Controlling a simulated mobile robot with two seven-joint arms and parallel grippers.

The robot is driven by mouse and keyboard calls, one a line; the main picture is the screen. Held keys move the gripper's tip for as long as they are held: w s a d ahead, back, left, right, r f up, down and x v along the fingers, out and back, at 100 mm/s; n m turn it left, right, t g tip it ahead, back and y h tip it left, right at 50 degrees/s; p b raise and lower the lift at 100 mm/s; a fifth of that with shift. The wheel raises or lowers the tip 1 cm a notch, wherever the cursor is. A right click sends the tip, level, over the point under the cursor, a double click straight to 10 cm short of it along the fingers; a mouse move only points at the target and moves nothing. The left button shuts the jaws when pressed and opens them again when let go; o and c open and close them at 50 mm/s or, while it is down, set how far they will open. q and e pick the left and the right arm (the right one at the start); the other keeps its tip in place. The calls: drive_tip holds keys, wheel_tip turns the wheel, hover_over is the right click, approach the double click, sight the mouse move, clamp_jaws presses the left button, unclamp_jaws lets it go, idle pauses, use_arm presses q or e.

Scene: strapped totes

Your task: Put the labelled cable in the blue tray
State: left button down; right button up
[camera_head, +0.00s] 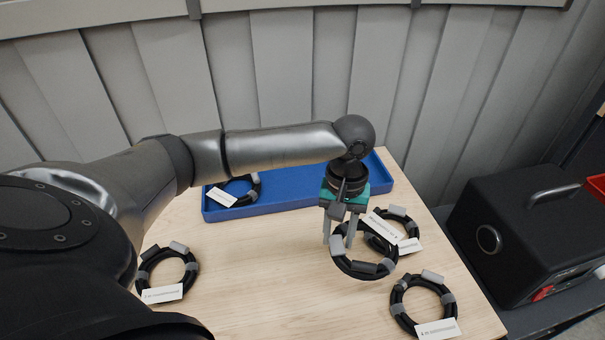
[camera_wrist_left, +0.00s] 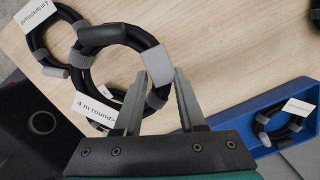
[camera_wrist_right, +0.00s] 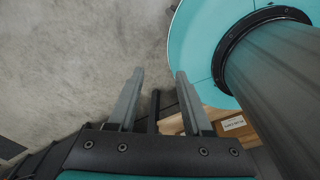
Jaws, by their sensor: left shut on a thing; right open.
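My left gripper (camera_head: 338,238) points down over the right part of the table, shut on a black cable coil (camera_head: 362,268) with grey wraps. In the left wrist view its fingers (camera_wrist_left: 152,92) close on the side of this coil (camera_wrist_left: 108,34). I cannot tell which label belongs to it. Another coil (camera_head: 399,213) lies behind or beneath it, with white labels close by. The blue tray (camera_head: 290,188) stands at the back; a labelled coil (camera_head: 254,186) lies at its left end. My right gripper (camera_wrist_right: 155,95) is open and empty, away from the coils.
A labelled coil (camera_head: 167,270) lies at the table's left, another (camera_head: 423,300) at the front right. A black case (camera_head: 515,225) stands right of the table. A grey panelled wall (camera_head: 280,70) rises behind. The tray's middle and the table's centre are clear.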

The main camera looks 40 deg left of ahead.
use_arm(q)
drive_tip(key=w+a+r+n+t, duration=0.1)
drive_tip(key=w+a+r+n, duration=0.5)
drive_tip(key=a+n, duration=0.45)
drive_tip(key=w+a+r+n+t, duration=0.1)
drive_tip(key=w+a+r+n, duration=0.5)
drive_tip(key=a+n, duration=0.45)
drive_tip(key=b, duration=0.4)
approach(299, 196)
drive_tip(key=shift+w+f, duration=0.15)
drive_tip(key=shift+f, duration=0.1)
wheel_tip(299, 196, down, 5)
drive_tip(key=shift+f+b, duration=0.1)
drive_tip(key=shift+b, duration=0.65)
use_arm(e)
wheel_tip(299, 196, down, 5)
drive_tip(key=shift+s+f, duration=0.15)
use_arm(q)
drive_tip(key=c, duration=0.8)
unclamp_jaws()
drive_tip(key=shift+f, duration=0.1)
drive_tip(key=shift+o, duration=0.2)
use_arm(e)
drive_tip(key=shift+a, duration=0.1)
